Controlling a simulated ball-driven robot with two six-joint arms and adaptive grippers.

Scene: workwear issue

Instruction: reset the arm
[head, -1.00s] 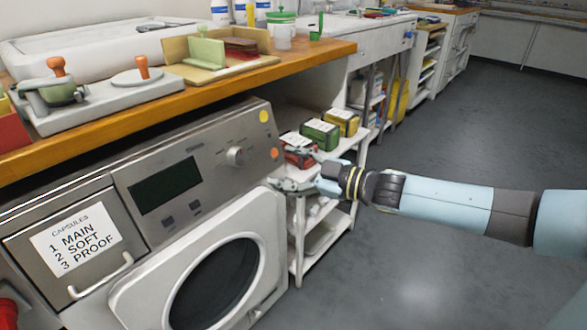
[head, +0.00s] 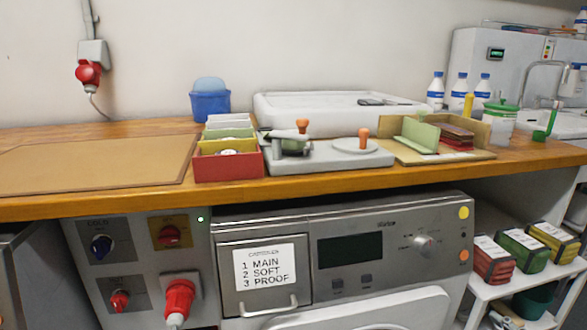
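Neither of my arms clearly shows in the head view now, and neither gripper can be made out. The washing machine (head: 400,222) stands under the wooden counter (head: 330,185). Its capsule drawer (head: 264,298), labelled main, soft and proof, is shut. On the shelf at the right stand a red box (head: 494,262), a green box (head: 523,251) and a yellow box (head: 553,243), each with a white label on top.
The counter holds a red-fronted organiser (head: 228,168), a grey press-like tool (head: 325,156), a tan tray with cloths (head: 437,138) and a blue tub (head: 210,104). A brown board (head: 95,165) lies bare at the left. A red plug (head: 178,300) projects below the counter.

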